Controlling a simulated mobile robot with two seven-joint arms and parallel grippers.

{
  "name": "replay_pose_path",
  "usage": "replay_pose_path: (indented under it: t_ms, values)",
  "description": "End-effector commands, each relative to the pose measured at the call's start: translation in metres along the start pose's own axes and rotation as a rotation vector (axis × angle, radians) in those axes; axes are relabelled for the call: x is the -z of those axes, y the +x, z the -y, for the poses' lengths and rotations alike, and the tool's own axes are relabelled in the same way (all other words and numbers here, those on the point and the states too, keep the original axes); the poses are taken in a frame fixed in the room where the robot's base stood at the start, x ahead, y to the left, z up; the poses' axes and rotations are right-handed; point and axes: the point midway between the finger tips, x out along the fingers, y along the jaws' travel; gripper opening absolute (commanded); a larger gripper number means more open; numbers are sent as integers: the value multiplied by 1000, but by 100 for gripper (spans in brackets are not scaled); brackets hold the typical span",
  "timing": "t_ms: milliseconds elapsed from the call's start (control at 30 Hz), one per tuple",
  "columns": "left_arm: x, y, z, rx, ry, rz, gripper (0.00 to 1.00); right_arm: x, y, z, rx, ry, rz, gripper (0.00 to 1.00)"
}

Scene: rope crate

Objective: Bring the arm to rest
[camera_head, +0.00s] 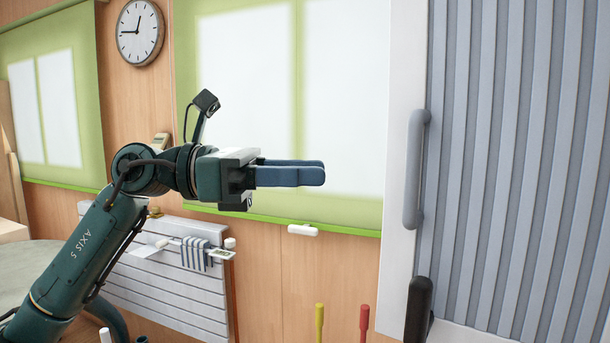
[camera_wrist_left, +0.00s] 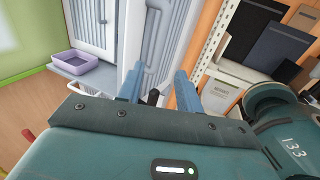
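My left arm (camera_head: 85,250) comes in from the lower left and reaches up and to the right. Its gripper (camera_head: 318,172) is held level in the air, in front of the window blind, with its blue fingers pointing right. In the left wrist view the two fingers of the left gripper (camera_wrist_left: 160,76) stand apart, with nothing held between them. My right gripper is in neither view.
A grey ribbed door (camera_head: 510,150) with a long grey handle (camera_head: 414,170) stands to the right of the fingers, with a gap. A slatted wall panel (camera_head: 165,285) is below. The wrist view shows a lilac bin (camera_wrist_left: 82,61) and a shelf with dark boxes (camera_wrist_left: 285,45).

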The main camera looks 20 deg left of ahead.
Motion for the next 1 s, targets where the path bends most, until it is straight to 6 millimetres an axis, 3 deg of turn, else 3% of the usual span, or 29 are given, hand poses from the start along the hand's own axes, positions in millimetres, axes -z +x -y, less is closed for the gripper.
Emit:
replay_pose_path:
  t_ms: [233,333,567,667,767,867,1000]
  values:
    - [3,3,0,10,-23,10,36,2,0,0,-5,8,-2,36]
    - [14,13,-2,53,-133,63,36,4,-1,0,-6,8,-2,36]
    - [77,42,-22,170,-773,373,36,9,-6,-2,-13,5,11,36]
    - [120,46,-37,160,-1110,532,36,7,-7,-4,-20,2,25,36]
    - [175,44,-50,102,-1451,692,36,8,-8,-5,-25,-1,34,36]
    - [244,38,-53,-2,-1791,850,36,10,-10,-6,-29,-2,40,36]
    - [348,25,-30,-211,-2228,1059,36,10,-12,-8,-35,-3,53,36]
